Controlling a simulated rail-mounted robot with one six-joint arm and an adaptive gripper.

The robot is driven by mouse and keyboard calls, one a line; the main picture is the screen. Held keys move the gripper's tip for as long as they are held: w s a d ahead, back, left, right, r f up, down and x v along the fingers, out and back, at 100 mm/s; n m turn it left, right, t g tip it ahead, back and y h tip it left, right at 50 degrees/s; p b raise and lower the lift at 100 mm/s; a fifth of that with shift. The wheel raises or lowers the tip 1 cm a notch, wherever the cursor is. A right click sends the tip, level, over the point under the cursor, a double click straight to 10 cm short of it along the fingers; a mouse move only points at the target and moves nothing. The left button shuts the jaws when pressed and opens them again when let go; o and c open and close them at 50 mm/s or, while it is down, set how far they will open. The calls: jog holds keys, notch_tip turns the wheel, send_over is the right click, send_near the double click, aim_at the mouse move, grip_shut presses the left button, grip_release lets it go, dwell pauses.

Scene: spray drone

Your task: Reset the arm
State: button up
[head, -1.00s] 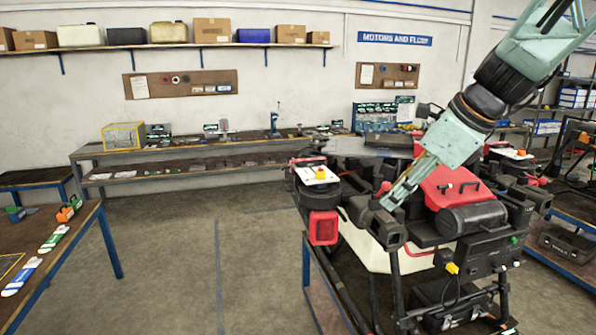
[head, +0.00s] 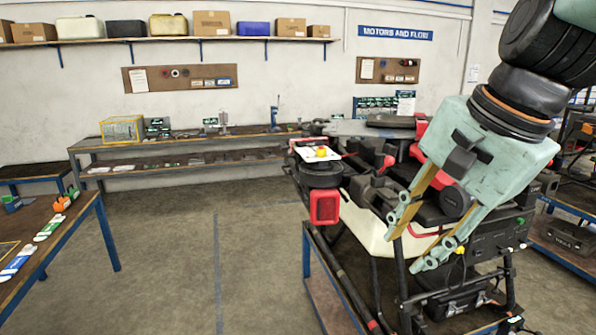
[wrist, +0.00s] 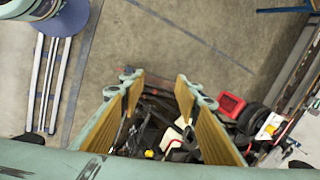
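My gripper (head: 412,248) hangs in front of the spray drone (head: 372,232) in the head view, pointing down and to the left. Its two fingers stand apart, with nothing between them that I can see being held. In the wrist view my gripper (wrist: 156,82) also shows open, its yellow-lined fingers spread over the drone's dark frame, white tank and a red part. The arm hides much of the drone's right side in the head view.
A workbench (head: 85,146) runs along the back wall under a shelf (head: 180,40) of boxes and cans. A side table (head: 75,240) with small coloured items stands at left. The floor (head: 170,250) between is clear. A black case (head: 570,235) sits at right.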

jog(key=s+d+f+n+h+b, duration=0.1)
jog(key=s+f+n+b, duration=0.2)
jog(key=s+f+n, duration=0.3)
jog(key=s+d+f+n+h+b, duration=0.1)
jog(key=s+f+n+b, duration=0.3)
jog(key=s, duration=0.8)
jog(key=shift+d+f+n, duration=0.3)
jog(key=shift+f+n, duration=0.55)
jog(key=shift+n, duration=0.05)
